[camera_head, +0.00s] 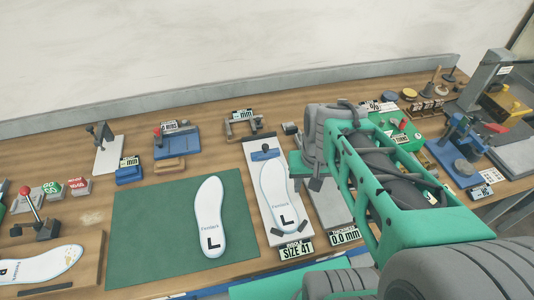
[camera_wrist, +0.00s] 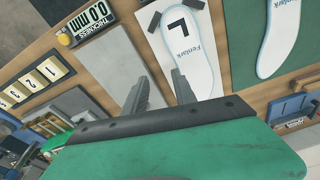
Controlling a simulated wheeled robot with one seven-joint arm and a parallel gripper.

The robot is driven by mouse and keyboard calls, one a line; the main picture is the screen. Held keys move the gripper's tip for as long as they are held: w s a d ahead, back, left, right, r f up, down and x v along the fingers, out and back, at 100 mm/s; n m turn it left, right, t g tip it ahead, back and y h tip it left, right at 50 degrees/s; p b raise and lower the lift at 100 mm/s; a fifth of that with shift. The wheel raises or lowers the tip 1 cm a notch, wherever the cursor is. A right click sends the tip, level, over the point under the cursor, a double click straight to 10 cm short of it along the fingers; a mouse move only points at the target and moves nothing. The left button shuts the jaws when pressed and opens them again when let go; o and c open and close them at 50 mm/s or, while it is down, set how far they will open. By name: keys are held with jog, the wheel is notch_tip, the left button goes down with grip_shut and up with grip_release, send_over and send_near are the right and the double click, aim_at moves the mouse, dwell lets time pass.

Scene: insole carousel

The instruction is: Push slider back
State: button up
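The size gauge is a pale board (camera_head: 253,185) with a "SIZE 41" label, also seen in the wrist view (camera_wrist: 203,88). A blue slider (camera_head: 265,152) sits across its far end, at the toe of a white insole marked L (camera_head: 279,195). That insole lies on the board with its heel by two dark stops; it also shows in the wrist view (camera_wrist: 186,50). My gripper (camera_wrist: 160,78) is open and empty, its fingers over the gauge's right edge. The slider is out of the wrist view. In the head view my arm hides most of the gripper.
A second L insole (camera_head: 209,217) lies on a green mat (camera_head: 150,235) left of the gauge. A grey thickness plate (camera_head: 329,207) reading 0.0 mm is to the right. Behind stand a small bracket fixture (camera_head: 243,127) and a blue device with a red knob (camera_head: 177,142).

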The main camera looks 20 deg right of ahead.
aim_at(266, 146)
jog(key=shift+o, duration=0.9)
jog(key=shift+g+y, duration=0.3)
jog(key=shift+y, duration=0.2)
jog(key=w+f+b, duration=0.1)
jog(key=w+f, duration=0.1)
jog(key=w, duration=0.1)
jog(key=w+d+f, duration=0.1)
jog(key=w+f, duration=0.1)
jog(key=f, duration=0.1)
jog(key=shift+w+d+b, duration=0.15)
jog(key=shift+w+b, duration=0.2)
jog(key=shift+w, duration=0.05)
jog(key=w+n, duration=0.1)
jog(key=w, duration=0.2)
jog(key=shift+w+f+n+y, duration=0.1)
jog(key=shift+w+n+y, duration=0.2)
jog(key=shift+n+y, duration=0.1)
jog(key=w+a+r+n+t+y, duration=0.15)
jog(key=w+a+r+n, duration=0.25)
jog(key=w+r+n, duration=0.4)
jog(key=shift+n+t, duration=0.35)
jog(key=shift+n, duration=0.35)
jog(key=x, duration=0.8)
jog(key=shift+w+a+r+p, duration=0.2)
jog(key=shift+w+p, duration=0.05)
jog(key=shift+p, duration=0.05)
jog(key=shift+c, duration=0.4)
grip_shut()
